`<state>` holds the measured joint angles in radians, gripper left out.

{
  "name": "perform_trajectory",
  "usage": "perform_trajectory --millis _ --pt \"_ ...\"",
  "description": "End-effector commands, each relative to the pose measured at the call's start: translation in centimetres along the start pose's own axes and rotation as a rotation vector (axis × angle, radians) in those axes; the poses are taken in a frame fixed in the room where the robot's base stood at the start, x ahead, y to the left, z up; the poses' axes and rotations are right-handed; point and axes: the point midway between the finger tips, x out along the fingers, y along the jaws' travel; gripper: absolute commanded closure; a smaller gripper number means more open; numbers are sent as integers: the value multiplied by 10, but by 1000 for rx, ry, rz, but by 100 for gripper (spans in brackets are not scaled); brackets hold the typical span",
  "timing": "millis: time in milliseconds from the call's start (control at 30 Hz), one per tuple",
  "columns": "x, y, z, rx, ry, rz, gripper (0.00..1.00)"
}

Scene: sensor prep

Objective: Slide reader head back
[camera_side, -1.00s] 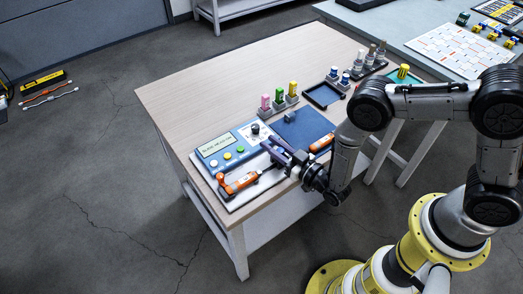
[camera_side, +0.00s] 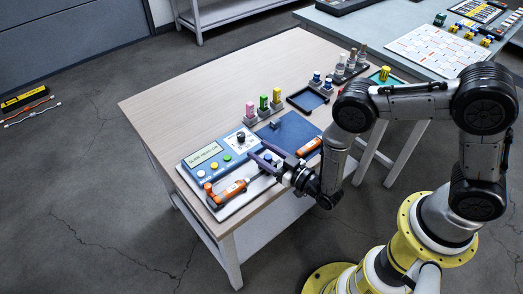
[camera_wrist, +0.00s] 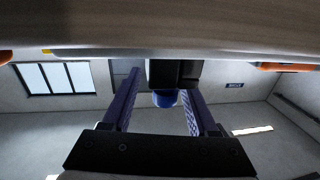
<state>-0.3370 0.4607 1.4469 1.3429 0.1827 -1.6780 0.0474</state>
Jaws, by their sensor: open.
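A blue device (camera_side: 207,153) with a pale display and several coloured buttons stands on a white base at the table's front left. I cannot tell the reader head for certain. In the wrist view a dark block (camera_wrist: 175,73) with a blue round part (camera_wrist: 165,98) shows beyond and between my fingers. My gripper (camera_side: 257,150) is open and low in front of the device, its fingers spread toward it. Contact cannot be judged. Orange-handled pieces lie to the left (camera_side: 232,189) and right (camera_side: 309,146) of the gripper.
A blue mat (camera_side: 297,128) lies right of the device with a small grey block (camera_side: 275,124). Pink, green and yellow-topped pieces stand behind. A dark tray (camera_side: 308,99) and more capped pieces stand further right. The table's back left (camera_side: 190,110) is clear.

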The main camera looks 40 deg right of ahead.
Motion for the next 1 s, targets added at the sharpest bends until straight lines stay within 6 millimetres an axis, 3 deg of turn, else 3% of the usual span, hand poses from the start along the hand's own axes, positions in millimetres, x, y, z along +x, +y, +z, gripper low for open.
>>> perform_trajectory --millis 600,800,1000 --pt "-116 -1 2 -1 -6 -1 41" --pt "-131 0 0 -1 -2 2 41" --pt "-133 1 0 0 -1 2 41"
